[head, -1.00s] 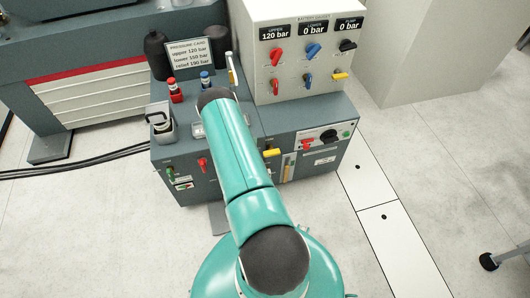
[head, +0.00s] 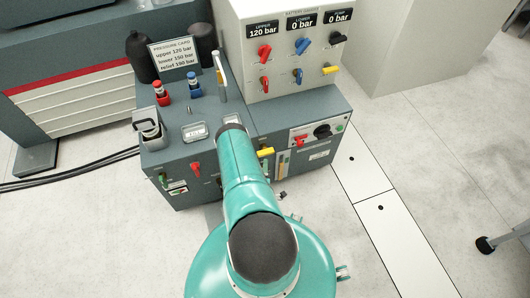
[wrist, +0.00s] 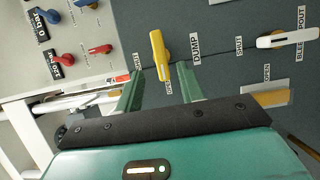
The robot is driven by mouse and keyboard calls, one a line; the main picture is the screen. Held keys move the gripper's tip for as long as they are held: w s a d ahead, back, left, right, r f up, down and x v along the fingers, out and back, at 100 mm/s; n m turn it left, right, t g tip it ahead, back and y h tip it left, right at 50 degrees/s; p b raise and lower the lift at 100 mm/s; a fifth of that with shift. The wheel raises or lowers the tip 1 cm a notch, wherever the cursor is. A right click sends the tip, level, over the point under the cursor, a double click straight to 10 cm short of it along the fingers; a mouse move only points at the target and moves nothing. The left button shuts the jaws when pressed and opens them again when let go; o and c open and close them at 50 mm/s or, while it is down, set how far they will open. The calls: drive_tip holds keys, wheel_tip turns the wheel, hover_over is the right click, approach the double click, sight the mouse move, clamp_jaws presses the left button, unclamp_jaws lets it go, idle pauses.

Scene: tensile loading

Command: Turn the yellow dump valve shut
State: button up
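The yellow dump valve handle (wrist: 157,50) is on the grey cabinet front in the wrist view, beside a DUMP label. Its lower end in the picture lies near the OPEN label; a SHUT label is to its left. My gripper (wrist: 160,71) is open, with one green finger on each side of the handle's lower end. I see gaps on both sides and cannot tell contact. In the head view a yellow handle (head: 265,152) shows just right of my arm, which hides my gripper there.
A white bleed spout handle (wrist: 287,38) is to the right in the wrist view. Red (head: 197,169) and green (head: 163,180) handles are left of my arm. The battery panel (head: 257,83) with several knobs stands above the cabinet.

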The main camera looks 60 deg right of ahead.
sight(266, 155)
drive_tip(key=x, duration=0.8)
drive_tip(key=shift+w, duration=0.2)
clamp_jaws()
